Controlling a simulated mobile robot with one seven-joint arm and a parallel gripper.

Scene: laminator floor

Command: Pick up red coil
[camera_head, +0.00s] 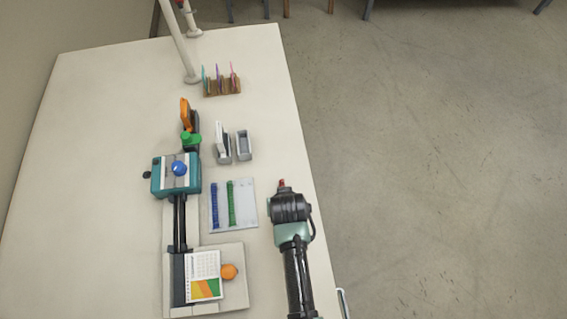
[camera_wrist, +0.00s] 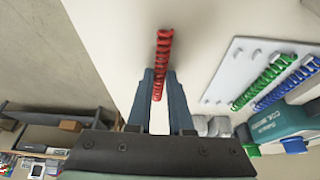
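The red coil (camera_wrist: 164,45) is a spiral rod between the two fingertips of my gripper (camera_wrist: 160,80) in the wrist view. The fingers are shut on it, and its length sticks out beyond the tips. In the head view my gripper (camera_head: 282,188) is over the table's right edge, right of the coil board, with only a small red bit of the coil showing. The white coil board (camera_head: 248,213) carries a blue coil (camera_head: 214,205) and a green coil (camera_head: 231,203). In the wrist view the board (camera_wrist: 232,75) has a bare place beside the green coil.
A teal binding machine (camera_head: 160,180) with a blue knob stands left of the board. A calendar (camera_head: 203,275) and an orange ball-like knob (camera_head: 229,272) are in front. Grey holders (camera_head: 243,146) and a wooden rack (camera_head: 222,88) stand farther back. Open floor (camera_head: 430,160) lies to the right.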

